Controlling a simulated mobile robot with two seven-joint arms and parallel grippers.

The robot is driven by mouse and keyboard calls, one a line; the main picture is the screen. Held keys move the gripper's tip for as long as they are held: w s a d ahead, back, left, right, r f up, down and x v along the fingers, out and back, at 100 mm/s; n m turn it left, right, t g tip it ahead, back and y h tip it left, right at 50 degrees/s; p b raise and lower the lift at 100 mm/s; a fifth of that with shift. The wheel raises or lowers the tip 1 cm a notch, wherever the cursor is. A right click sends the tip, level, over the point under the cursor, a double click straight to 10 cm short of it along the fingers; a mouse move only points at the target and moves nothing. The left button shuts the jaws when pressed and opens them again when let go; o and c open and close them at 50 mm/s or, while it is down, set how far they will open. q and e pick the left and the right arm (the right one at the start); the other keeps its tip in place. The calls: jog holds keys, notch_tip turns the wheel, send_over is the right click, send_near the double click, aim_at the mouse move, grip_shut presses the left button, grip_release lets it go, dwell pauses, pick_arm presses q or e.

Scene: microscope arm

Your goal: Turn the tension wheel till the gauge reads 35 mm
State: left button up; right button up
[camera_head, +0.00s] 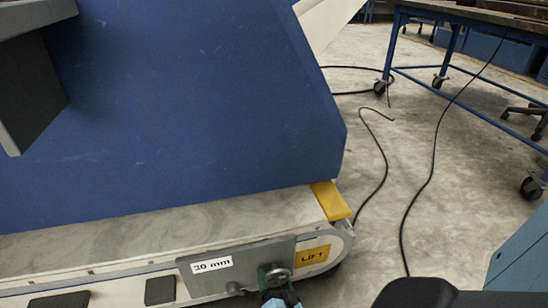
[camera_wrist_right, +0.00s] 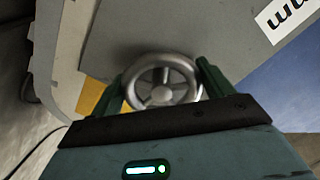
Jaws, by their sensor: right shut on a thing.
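The tension wheel (camera_head: 279,276) is a small grey metal wheel on a grey plate (camera_head: 205,284) at the end of the conveyor-like unit. My right gripper (camera_head: 270,278) is shut on the wheel, partly cut off by the bottom edge of the head view. In the right wrist view, the gripper's green fingers (camera_wrist_right: 165,82) sit on either side of the spoked wheel (camera_wrist_right: 163,97). My left gripper is not in view.
A large blue housing (camera_head: 190,110) rises behind the pale belt (camera_head: 150,228). A yellow block (camera_head: 330,200) and a yellow LIFT label (camera_head: 313,255) are at the right end. Black cables (camera_head: 432,160) lie on open floor towards a blue wheeled bench (camera_head: 455,40).

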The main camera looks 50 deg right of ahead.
jog(key=shift+s+f+n, duration=0.1)
jog(key=shift+n, duration=0.9)
jog(key=o, duration=0.9)
jog(key=shift+o, duration=0.2)
jog(key=shift+s, duration=0.1)
